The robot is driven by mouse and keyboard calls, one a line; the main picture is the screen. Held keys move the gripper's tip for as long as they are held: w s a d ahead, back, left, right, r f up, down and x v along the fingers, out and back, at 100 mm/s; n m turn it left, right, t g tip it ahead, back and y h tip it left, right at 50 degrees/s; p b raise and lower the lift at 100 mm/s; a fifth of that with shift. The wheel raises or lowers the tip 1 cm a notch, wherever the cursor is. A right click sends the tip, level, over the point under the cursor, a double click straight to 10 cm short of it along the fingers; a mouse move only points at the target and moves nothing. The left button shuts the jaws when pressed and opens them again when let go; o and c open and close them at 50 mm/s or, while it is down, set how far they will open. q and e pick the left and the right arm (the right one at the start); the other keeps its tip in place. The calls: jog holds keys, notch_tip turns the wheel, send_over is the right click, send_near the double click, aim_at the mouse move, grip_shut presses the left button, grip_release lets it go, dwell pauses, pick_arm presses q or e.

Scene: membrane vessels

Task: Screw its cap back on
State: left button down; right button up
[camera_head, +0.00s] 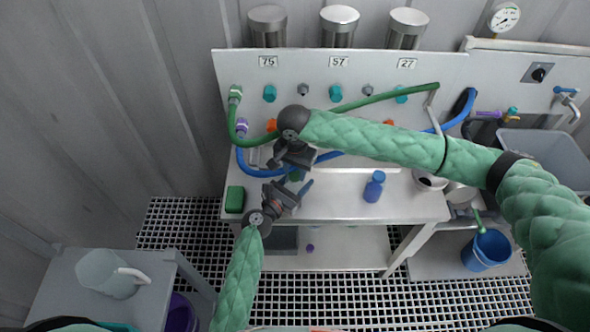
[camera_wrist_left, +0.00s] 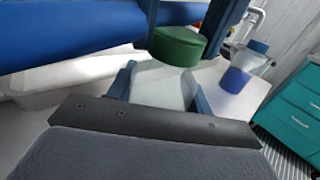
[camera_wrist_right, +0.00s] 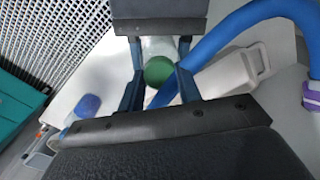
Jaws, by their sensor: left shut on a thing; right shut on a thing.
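The green cap (camera_wrist_left: 178,46) is between the fingers of my right gripper (camera_head: 297,168), which is shut on it. It also shows in the right wrist view (camera_wrist_right: 158,70). My left gripper (camera_head: 293,192) is shut on a pale translucent bottle (camera_wrist_left: 160,88), whose body lies between its fingers. The cap sits directly over the bottle's top. Whether it touches or is threaded on the neck cannot be told. In the head view the grippers largely hide the bottle, with the right one above the left over the bench's left part.
A blue bottle (camera_head: 374,187) stands on the bench to the right. A green block (camera_head: 235,199) lies at the bench's left end. A blue hose (camera_wrist_right: 235,38) runs close by the grippers. A blue bucket (camera_head: 487,250) stands at the lower right.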

jog(key=m, duration=0.5)
jog(key=shift+s+a, duration=0.1)
jog(key=m, duration=1.1)
jog(key=shift+m, duration=1.1)
jog(key=o, duration=1)
jog(key=shift+c, duration=0.2)
jog(key=shift+c, duration=0.4)
